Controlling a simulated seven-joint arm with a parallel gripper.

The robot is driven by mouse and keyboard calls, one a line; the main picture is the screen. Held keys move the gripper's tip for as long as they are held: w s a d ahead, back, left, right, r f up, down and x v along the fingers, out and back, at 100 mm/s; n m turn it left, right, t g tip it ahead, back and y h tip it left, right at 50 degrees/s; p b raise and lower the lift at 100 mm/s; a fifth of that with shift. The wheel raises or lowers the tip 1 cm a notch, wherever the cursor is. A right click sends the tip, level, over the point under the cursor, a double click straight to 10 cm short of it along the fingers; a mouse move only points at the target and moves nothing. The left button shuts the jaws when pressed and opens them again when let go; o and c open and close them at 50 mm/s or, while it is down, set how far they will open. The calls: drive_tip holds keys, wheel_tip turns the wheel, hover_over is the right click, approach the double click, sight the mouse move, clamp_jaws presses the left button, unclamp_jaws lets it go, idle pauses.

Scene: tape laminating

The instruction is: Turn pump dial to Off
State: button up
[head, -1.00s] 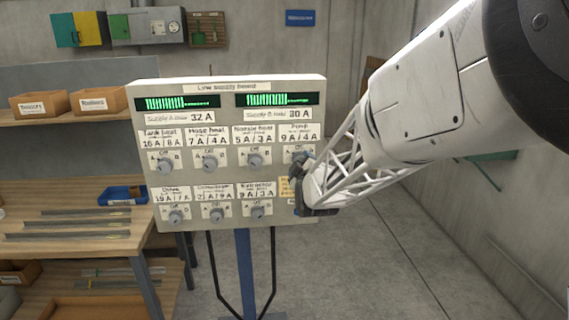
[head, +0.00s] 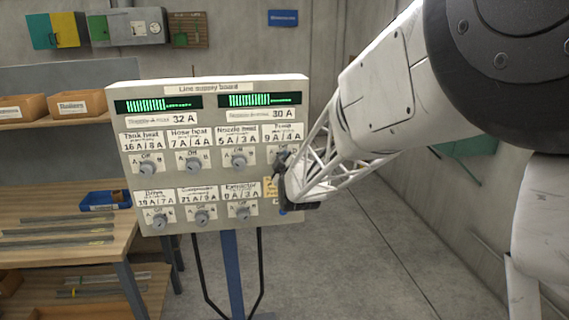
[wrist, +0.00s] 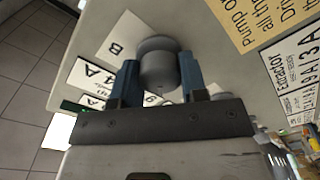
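The pump dial is a grey round knob (wrist: 158,62) in the wrist view, on a white plate with a letter B at its left. In the head view it is hidden behind my gripper (head: 291,182), below the Pump label (head: 283,135) reading 9A/4A. My gripper's two blue fingers in the wrist view (wrist: 157,82) stand on both sides of the knob and look pressed against it. The dial's pointer and its Off mark are hidden, so I cannot tell its setting.
The supply board (head: 212,180) carries several other dials, close to the left of my gripper. A yellow note (wrist: 245,22) is beside the knob. A workbench (head: 60,262) stands at left; floor at right is clear.

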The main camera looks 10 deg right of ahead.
drive_tip(key=shift+m, duration=0.3)
drive_tip(key=shift+c, duration=0.3)
drive_tip(key=m, duration=0.8)
drive_tip(key=shift+m, duration=0.3)
idle(0.3)
drive_tip(key=o, duration=0.9)
drive_tip(key=shift+s, duration=0.1)
drive_tip(key=shift+s+d+f, duration=0.1)
drive_tip(key=shift+s+d, duration=0.05)
drive_tip(key=shift+s, duration=3.6)
